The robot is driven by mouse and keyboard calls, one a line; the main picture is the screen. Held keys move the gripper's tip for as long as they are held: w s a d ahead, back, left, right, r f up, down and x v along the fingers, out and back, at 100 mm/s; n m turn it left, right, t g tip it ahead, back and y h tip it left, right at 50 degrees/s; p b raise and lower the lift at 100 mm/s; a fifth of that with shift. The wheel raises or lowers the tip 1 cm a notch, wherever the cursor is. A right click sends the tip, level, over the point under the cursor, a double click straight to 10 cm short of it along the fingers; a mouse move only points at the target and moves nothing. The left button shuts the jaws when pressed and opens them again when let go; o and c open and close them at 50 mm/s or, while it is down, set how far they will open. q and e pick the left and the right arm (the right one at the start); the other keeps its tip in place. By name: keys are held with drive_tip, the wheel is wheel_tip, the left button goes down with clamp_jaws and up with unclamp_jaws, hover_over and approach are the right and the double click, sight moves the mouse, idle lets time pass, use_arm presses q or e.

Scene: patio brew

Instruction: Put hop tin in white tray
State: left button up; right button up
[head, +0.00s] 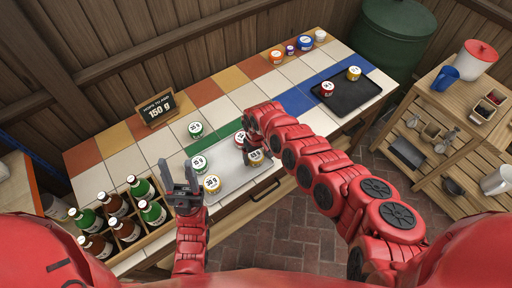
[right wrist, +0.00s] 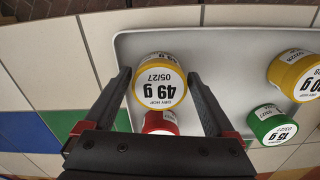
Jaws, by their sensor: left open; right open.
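The white tray (head: 232,184) lies on the tiled counter, and its pale surface fills much of the right wrist view (right wrist: 225,50). A yellow tin marked 49 g (right wrist: 160,80) stands in it, between the fingers of my open right gripper (right wrist: 158,76); I cannot tell whether they touch. In the head view this tin (head: 255,156) is partly covered by that gripper (head: 258,146). A red tin (right wrist: 161,122) stands beside it. Another yellow tin (head: 212,184) and a green tin (head: 199,165) stand in the tray's left part. My left gripper (head: 178,172) is open and empty, left of the tray.
A green-labelled tin (head: 195,130) stands on tiles behind the tray. A sign (head: 157,110) reads 150 g. A black tray (head: 350,95) holds a red and a yellow tin. A bottle crate (head: 155,240) is at left. Several tins, including an orange one (head: 277,57), line the back.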

sight(256, 156)
wheel_tip(256, 156, up, 11)
drive_tip(key=b, duration=0.1)
drive_tip(key=shift+r+b, duration=0.2)
drive_tip(key=shift+b, duration=0.1)
